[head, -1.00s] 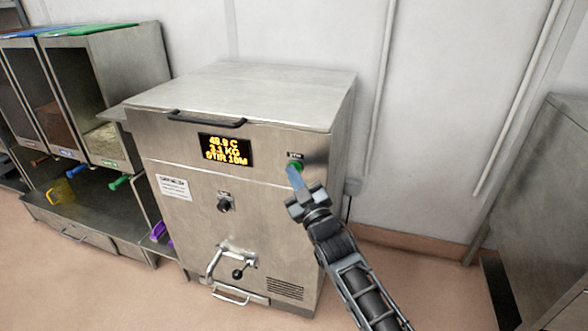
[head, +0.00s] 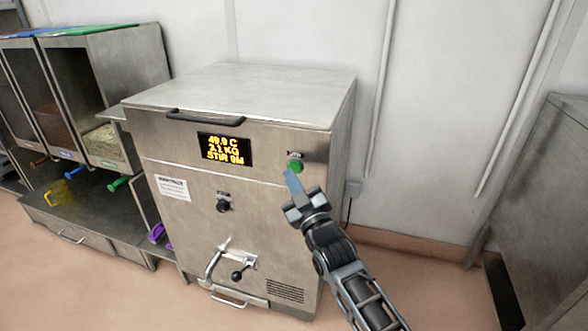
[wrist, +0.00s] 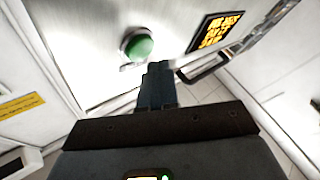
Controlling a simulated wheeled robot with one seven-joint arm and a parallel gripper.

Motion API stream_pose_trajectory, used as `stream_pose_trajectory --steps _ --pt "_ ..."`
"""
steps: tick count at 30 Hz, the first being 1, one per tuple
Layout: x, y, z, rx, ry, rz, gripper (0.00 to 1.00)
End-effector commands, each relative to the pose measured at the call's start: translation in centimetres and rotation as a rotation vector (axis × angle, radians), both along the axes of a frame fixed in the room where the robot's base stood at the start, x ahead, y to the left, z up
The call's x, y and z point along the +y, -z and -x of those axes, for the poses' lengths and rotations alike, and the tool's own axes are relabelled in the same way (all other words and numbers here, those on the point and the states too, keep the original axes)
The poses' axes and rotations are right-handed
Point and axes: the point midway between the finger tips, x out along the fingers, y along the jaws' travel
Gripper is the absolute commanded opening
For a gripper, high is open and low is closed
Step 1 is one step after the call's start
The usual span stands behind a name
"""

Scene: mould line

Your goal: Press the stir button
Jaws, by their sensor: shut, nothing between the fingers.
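The green stir button (head: 295,166) sits at the upper right of the front of a steel machine (head: 235,265), under a small label. My gripper (head: 289,174) is shut and empty, its blue fingertips just below and left of the button in the head view. In the wrist view the button (wrist: 138,45) is fully visible beyond and left of the shut fingers (wrist: 158,75), and a gap seems to show between them. The display (head: 224,149) on the machine reads about 49.9 C, 2.1 KG and STIR 9M. It also shows in the wrist view (wrist: 213,33).
The machine front has a black knob (head: 224,203), a lever tap (head: 215,263) and a black lid handle (head: 205,117). Steel bins (head: 140,60) with coloured lids stand at the left. A steel cabinet (head: 545,190) stands at the right, with bare floor between.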

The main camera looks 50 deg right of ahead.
Motion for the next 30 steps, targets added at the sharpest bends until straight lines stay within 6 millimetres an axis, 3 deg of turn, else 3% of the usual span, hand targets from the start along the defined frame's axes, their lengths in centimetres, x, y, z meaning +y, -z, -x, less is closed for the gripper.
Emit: stream_pose_trajectory --steps 15,30 --pt "4.1 -0.2 1.5 0.002 0.0 -0.002 0.0" --pt "4.5 0.0 1.6 0.0 0.0 -0.001 0.0"
